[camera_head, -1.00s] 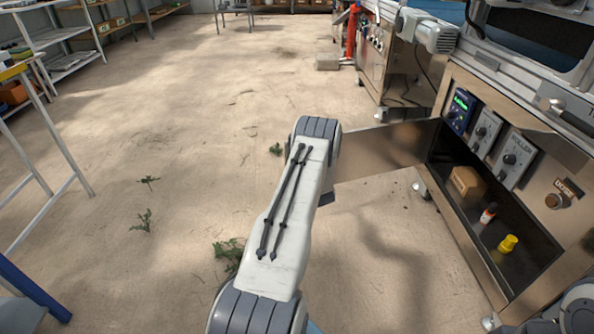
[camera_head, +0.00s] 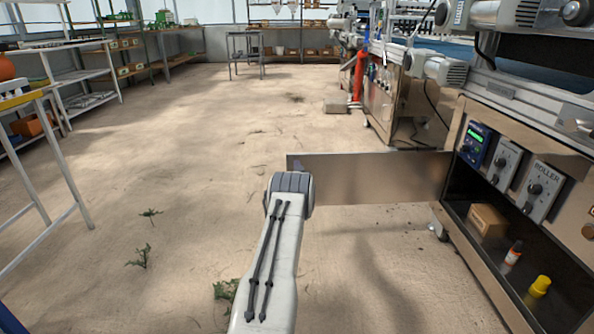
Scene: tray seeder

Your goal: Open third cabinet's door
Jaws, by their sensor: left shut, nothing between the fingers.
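The cabinet (camera_head: 478,262) stands at the right under a control panel. Its metal door (camera_head: 375,178) is swung wide out to the left, showing the dark interior. A brown box (camera_head: 487,221), a bottle with a red cap (camera_head: 513,253) and a yellow item (camera_head: 540,286) are inside. My left arm reaches up from the bottom middle, and its end, with my left gripper (camera_head: 292,186), is at the door's free edge. The fingers are mostly hidden behind my arm; the gripper is shut and empty. I cannot tell whether it touches the door. My right gripper is out of view.
The control panel carries a display box (camera_head: 474,146) and knob boxes (camera_head: 535,190). Another cabinet (camera_head: 381,100) stands farther back at the right. Shelves (camera_head: 90,75) line the left. The floor in the middle is mostly clear, with a few small plants (camera_head: 141,257).

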